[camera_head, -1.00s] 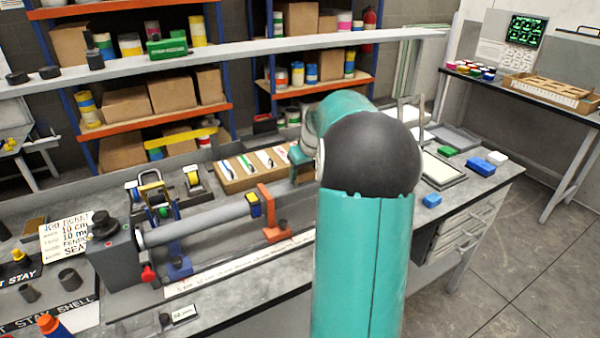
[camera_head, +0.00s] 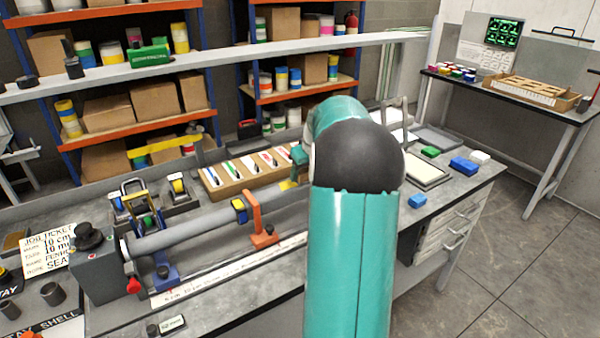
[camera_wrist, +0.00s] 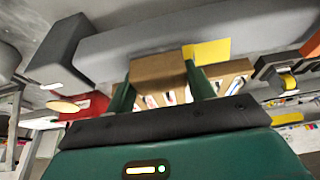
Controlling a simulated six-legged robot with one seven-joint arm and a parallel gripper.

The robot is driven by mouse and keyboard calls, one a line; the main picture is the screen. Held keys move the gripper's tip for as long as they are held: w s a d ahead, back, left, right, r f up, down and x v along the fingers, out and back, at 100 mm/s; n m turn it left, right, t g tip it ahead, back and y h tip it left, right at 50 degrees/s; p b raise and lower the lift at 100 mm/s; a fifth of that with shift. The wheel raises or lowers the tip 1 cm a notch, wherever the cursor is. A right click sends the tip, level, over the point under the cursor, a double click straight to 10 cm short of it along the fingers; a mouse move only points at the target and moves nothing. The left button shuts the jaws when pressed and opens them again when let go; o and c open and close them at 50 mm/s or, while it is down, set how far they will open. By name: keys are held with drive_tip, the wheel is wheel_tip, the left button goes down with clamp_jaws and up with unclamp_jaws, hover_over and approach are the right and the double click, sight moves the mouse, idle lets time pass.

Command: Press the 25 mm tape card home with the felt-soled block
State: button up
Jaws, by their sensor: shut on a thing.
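My gripper (camera_wrist: 160,88) is shut on a brown block (camera_wrist: 158,69) in the wrist view; the block's underside is not clear. A plain yellow piece (camera_wrist: 207,52) shows just beyond the block; whether the two touch I cannot tell. In the head view my arm hides the gripper's fingers and the block. I cannot tell which card is the 25 mm one or how deep any card sits.
A grey tube (camera_head: 190,230) on blue and orange stands (camera_head: 262,232) lies in front of the tray. Tape dispensers (camera_head: 178,188) stand left of it. A raised shelf (camera_head: 230,58) runs behind. Blue blocks (camera_head: 463,165) and a framed pad (camera_head: 427,170) lie at the right.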

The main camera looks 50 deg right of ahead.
sight(282, 185)
drive_tip(key=shift+w+a+f, duration=0.1)
drive_tip(key=shift+w+a, duration=0.25)
drive_tip(key=shift+a, duration=0.75)
drive_tip(key=shift+w+a+r, duration=0.1)
drive_tip(key=shift+w+a, duration=0.2)
drive_tip(key=shift+a, duration=0.8)
drive_tip(key=shift+w+a+f, duration=0.1)
drive_tip(key=shift+w+a, duration=0.25)
drive_tip(key=shift+a, duration=0.75)
drive_tip(key=shift+s+d, duration=0.35)
drive_tip(key=shift+d, duration=0.8)
drive_tip(key=shift+s+d, duration=0.35)
drive_tip(key=shift+d, duration=0.75)
drive_tip(key=shift+s+d, duration=0.35)
drive_tip(key=shift+d, duration=0.8)
drive_tip(key=shift+r, duration=3.65)
